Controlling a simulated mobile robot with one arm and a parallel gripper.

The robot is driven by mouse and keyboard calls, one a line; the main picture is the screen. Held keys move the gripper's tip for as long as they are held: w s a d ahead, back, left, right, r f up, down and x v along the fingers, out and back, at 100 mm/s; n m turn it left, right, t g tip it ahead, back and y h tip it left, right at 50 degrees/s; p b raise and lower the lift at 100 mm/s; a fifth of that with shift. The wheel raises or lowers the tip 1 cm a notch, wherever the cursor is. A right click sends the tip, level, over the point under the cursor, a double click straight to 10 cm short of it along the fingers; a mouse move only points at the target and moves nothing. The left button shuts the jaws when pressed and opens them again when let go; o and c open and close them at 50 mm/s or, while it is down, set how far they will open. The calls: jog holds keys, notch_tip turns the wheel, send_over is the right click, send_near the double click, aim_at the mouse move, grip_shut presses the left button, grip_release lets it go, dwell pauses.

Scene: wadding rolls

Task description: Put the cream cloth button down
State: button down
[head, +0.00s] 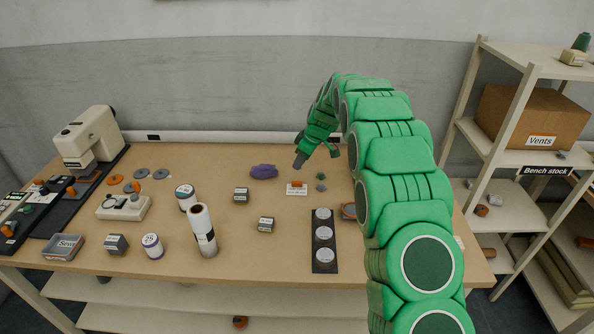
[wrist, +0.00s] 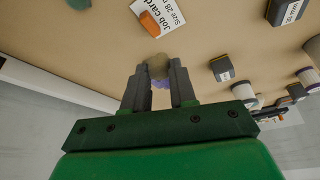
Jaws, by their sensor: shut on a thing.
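The cream cloth button (wrist: 158,66) shows between the fingertips of my gripper (wrist: 159,74) in the wrist view, a small rounded tan piece. My gripper is shut on it. In the head view my gripper (head: 301,161) hangs above the back part of the workbench (head: 225,220), just behind the job card (head: 297,191); the button cannot be made out there. The job card also shows in the wrist view (wrist: 176,12), with an orange piece (wrist: 150,24) lying on it. I cannot tell how high the button is above the bench.
A purple object (head: 263,172) lies left of my gripper. Small grey-green pieces (head: 321,187) lie to its right. Small labelled blocks (head: 241,195), a white roll (head: 203,232) and a dark tray with three pale discs (head: 323,241) stand nearer. Bare bench lies between them.

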jog(key=w, duration=0.2)
send_over(294, 176)
jog(key=d, duration=0.1)
jog(key=shift+s+d+f, duration=0.1)
jog(key=shift+s+f, duration=0.05)
jog(key=shift+f, duration=1.55)
jog(key=shift+s+f, duration=0.1)
jog(key=shift+f, duration=3.15)
jog(key=shift+f, duration=0.15)
jog(key=c, duration=0.9)
grip_release()
